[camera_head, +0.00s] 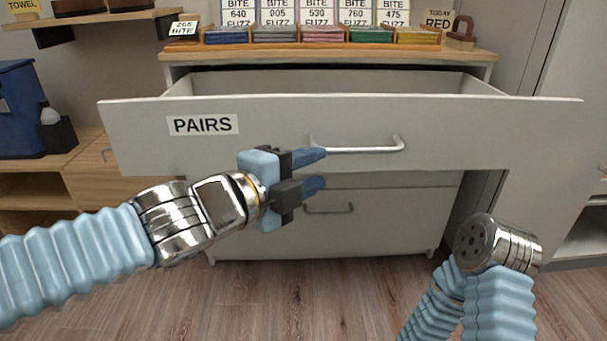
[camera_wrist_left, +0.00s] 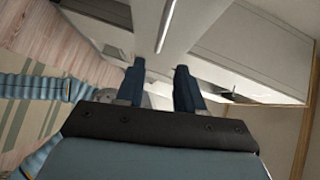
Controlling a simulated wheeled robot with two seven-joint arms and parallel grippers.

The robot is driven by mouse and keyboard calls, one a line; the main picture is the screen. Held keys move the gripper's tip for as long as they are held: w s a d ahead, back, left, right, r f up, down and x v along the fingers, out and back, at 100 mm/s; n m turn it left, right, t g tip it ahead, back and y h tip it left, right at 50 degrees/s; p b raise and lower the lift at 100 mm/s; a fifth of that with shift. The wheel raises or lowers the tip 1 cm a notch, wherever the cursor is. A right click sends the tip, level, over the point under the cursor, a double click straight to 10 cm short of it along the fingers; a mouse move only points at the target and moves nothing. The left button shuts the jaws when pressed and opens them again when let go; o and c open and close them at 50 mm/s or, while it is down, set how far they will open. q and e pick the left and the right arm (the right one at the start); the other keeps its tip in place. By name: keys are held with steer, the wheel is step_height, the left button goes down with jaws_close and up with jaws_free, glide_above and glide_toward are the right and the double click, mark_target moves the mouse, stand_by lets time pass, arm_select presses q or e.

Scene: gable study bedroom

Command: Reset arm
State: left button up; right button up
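My left gripper (camera_head: 318,170) is in front of the drawer marked PAIRS, close to the left end of its silver handle (camera_head: 365,147). Its two blue fingers are apart with nothing seen between them, and they also show apart in the left wrist view (camera_wrist_left: 160,88). The PAIRS drawer (camera_head: 270,115) is pulled out, its inside partly visible. I cannot tell from these views whether a fingertip touches the handle. My right arm (camera_head: 497,245) is folded at the lower right of the head view, and its gripper is not seen.
A lower drawer (camera_head: 390,215) is shut below. The cabinet top (camera_head: 330,55) bears several coloured stacks with number cards, and a padlock (camera_head: 461,35). A blue bin (camera_head: 25,108) stands on a shelf at the left. Wooden floor (camera_head: 290,300) lies clear in front.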

arm_select(q)
steer(key=w+a+f+n+g+y+p, duration=0.15)
steer(key=f+n, duration=0.25)
steer(key=f, duration=0.5)
steer(key=w+a+f+n+g+y+p, duration=0.1)
steer(key=w+a+f+n+y+p, duration=0.15)
steer(key=f+n, duration=0.4)
steer(key=w+a+f+n+g+y+p, duration=0.1)
steer(key=w+f+n+g+p, duration=0.15)
steer(key=f, duration=0.75)
steer(key=s+a+f+n+g+y+p, duration=0.1)
steer(key=s+a+f+n+g+p, duration=0.1)
steer(key=s+a+f+n, duration=0.2)
steer(key=s+a+f+n+g+y+p, duration=0.1)
steer(key=s+a+f+n+g+p, duration=0.2)
steer(key=s+f+n, duration=0.7)
steer(key=s+a+f, duration=0.2)
steer(key=s+f, duration=0.1)
steer(key=f, duration=0.5)
steer(key=shift+s+a+f+n+g+y, duration=0.2)
steer(key=shift+n+g+y, duration=0.1)
steer(key=shift+y, duration=0.1)
steer(key=shift+w+r, duration=0.1)
